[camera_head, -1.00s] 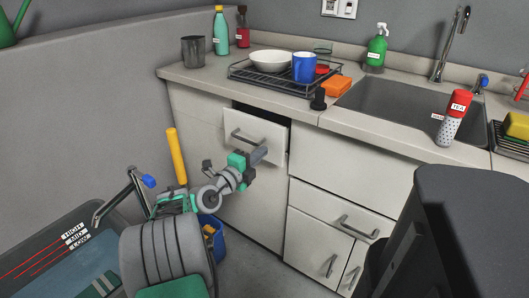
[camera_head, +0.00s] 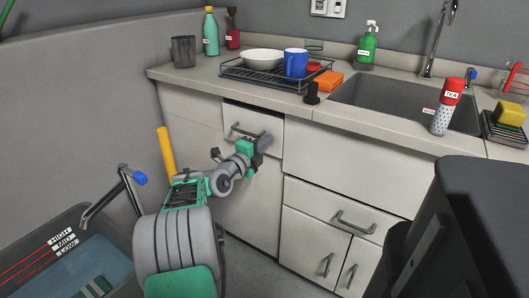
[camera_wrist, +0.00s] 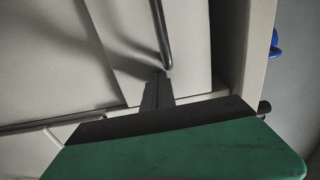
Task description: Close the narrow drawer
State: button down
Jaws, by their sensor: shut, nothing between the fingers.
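The narrow drawer (camera_head: 262,123) has a pale front with a grey bar handle (camera_head: 246,133) and sits under the counter, left of the sink. Its front now looks close to flush with the cabinet; a thin dark line shows along its top edge. My gripper (camera_head: 268,142) is shut and empty, at the lower right part of the drawer front. In the wrist view, the shut fingers (camera_wrist: 158,90) are at the drawer front (camera_wrist: 190,50), close to one end of the handle (camera_wrist: 161,35). I cannot tell whether they touch it.
A dish rack (camera_head: 275,78) with a white bowl and blue mug stands on the counter above. A wide drawer (camera_head: 340,218) and cupboard doors are at the right. A yellow cylinder (camera_head: 166,150) stands left of my arm.

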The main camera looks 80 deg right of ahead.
jog(key=shift+d+r, duration=0.15)
jog(key=shift+r, duration=0.35)
jog(key=b+v, duration=0.1)
jog(key=v, duration=1.3)
jog(key=shift+f, duration=0.45)
